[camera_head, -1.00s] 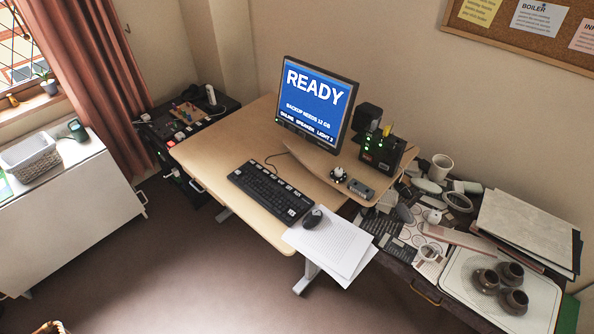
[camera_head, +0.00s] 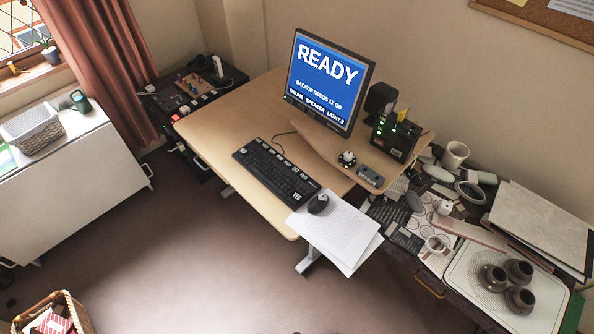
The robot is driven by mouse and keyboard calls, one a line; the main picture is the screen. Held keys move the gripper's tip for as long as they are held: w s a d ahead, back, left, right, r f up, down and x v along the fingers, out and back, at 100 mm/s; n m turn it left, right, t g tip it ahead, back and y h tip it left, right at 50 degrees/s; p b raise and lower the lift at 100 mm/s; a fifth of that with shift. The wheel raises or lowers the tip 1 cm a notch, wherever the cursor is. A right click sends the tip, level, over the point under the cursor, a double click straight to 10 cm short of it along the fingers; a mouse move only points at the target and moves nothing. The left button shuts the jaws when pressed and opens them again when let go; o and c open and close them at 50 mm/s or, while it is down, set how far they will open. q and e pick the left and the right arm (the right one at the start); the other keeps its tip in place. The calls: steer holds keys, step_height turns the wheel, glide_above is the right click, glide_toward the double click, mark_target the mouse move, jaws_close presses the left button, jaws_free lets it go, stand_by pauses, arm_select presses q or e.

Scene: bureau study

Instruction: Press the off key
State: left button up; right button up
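A black keyboard (camera_head: 268,168) lies on the light wooden desk (camera_head: 225,125), angled from upper left to lower right. Its upper right edge carries a row of keys with white labels. A larger label near its lower right end seems to read YES. I cannot make out which key is the off key at this size. The monitor (camera_head: 327,82) behind it shows a blue screen with READY, BACKUP NEEDS 12 GB, and ONLINE, SPEAKER, LIGHT 3. Neither of my grippers is in view.
A black mouse (camera_head: 318,204) sits on white papers (camera_head: 335,235) overhanging the desk's front corner. A black box with green lights (camera_head: 394,137) stands right of the monitor. A cluttered side table (camera_head: 430,262) adjoins at right. A wicker basket (camera_head: 60,308) stands lower left. The floor (camera_head: 180,260) before the desk is clear.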

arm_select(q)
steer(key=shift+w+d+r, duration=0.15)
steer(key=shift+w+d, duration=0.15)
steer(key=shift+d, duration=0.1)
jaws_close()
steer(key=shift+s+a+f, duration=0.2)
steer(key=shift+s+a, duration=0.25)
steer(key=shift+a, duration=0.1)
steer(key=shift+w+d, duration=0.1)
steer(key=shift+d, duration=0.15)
